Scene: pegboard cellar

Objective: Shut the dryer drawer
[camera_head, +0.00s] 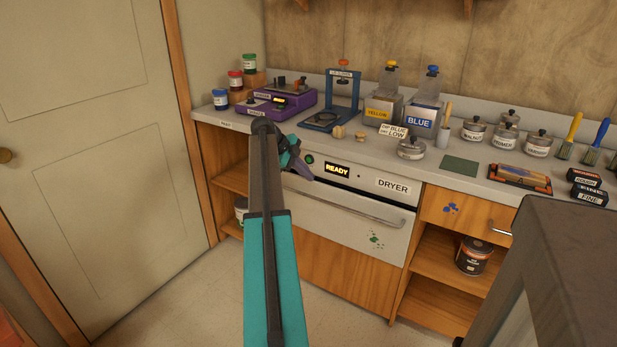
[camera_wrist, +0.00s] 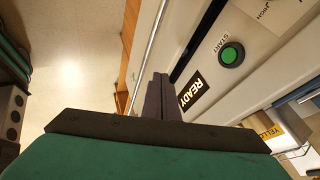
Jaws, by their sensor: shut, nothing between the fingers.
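The dryer (camera_head: 393,187) is built in under the counter, with a white panel carrying a lit READY display (camera_head: 337,170) and a green START button (camera_wrist: 231,54). Its white drawer (camera_head: 340,222) has a long metal handle bar and a green paint splat. A dark band runs between panel and drawer front; I cannot tell how far the drawer stands out. My gripper (camera_head: 298,165) is at the dryer's left end, in front of the panel, left of the display. In the wrist view its fingers (camera_wrist: 161,80) are together and empty, near the dark band. Contact is unclear.
The counter (camera_head: 465,180) above holds a purple device (camera_head: 280,97), yellow and blue bottles, jars and brushes. A wooden drawer (camera_head: 462,213) and open shelves with a can (camera_head: 474,256) stand right of the dryer. A dark grey block (camera_head: 570,260) fills the lower right. Floor in front is clear.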

